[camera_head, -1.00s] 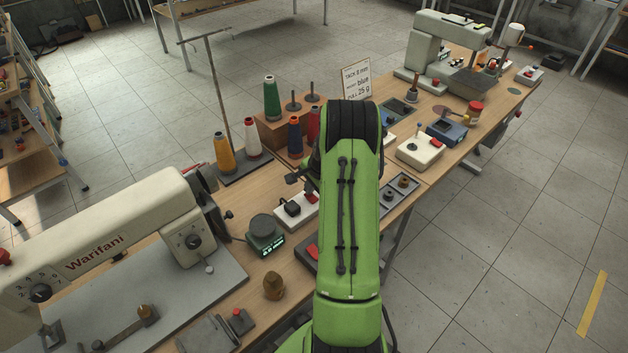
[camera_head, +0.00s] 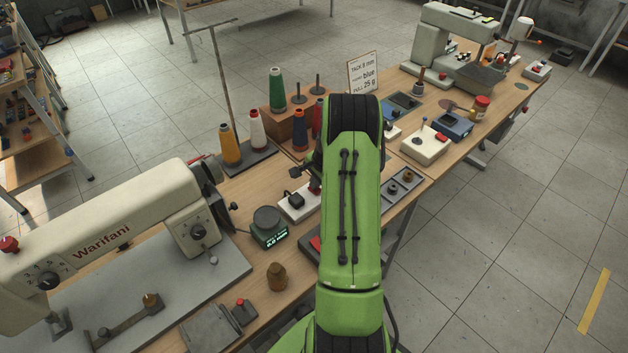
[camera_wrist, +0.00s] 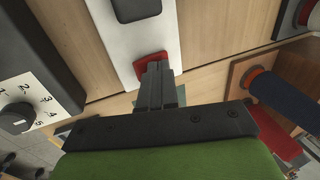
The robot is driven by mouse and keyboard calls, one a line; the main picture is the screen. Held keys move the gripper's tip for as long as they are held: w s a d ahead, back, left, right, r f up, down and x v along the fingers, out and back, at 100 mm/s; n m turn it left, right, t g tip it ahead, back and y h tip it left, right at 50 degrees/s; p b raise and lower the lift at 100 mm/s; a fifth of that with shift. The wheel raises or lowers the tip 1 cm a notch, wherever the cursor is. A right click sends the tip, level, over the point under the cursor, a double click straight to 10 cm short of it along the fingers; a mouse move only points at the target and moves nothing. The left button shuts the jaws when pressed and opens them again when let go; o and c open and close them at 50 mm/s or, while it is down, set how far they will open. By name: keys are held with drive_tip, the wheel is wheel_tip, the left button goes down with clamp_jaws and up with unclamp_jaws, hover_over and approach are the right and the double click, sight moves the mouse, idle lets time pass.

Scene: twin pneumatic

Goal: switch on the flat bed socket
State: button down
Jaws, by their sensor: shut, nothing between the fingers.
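The flat bed socket is a white strip (camera_head: 287,215) on the bench with a black plug (camera_head: 296,198) in it. It shows in the wrist view as a white block (camera_wrist: 118,40) with the black plug (camera_wrist: 136,8) at the top and a red rocker switch (camera_wrist: 150,62) at its near end. My gripper (camera_wrist: 156,68) is shut and empty, its dark fingertips over the near edge of the red switch. I cannot tell whether they touch it. In the head view my green arm hides most of the gripper.
A thread stand with an orange cone (camera_head: 229,145) and other cones is behind the socket. A blue cone (camera_wrist: 288,100) is right in the wrist view. A numbered dial (camera_wrist: 17,118) is at left. A small scale (camera_head: 268,228) and the Warifani sewing machine (camera_head: 100,240) stand left.

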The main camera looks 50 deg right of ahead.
drive_tip(key=shift+s, duration=0.35)
drive_tip(key=shift+r, duration=0.1)
wheel_tip(320, 180, up, 14)
drive_tip(key=p, duration=0.3)
drive_tip(key=shift+s+a+p, duration=0.15)
drive_tip(key=shift+s+p, duration=0.15)
drive_tip(key=shift+s, duration=0.1)
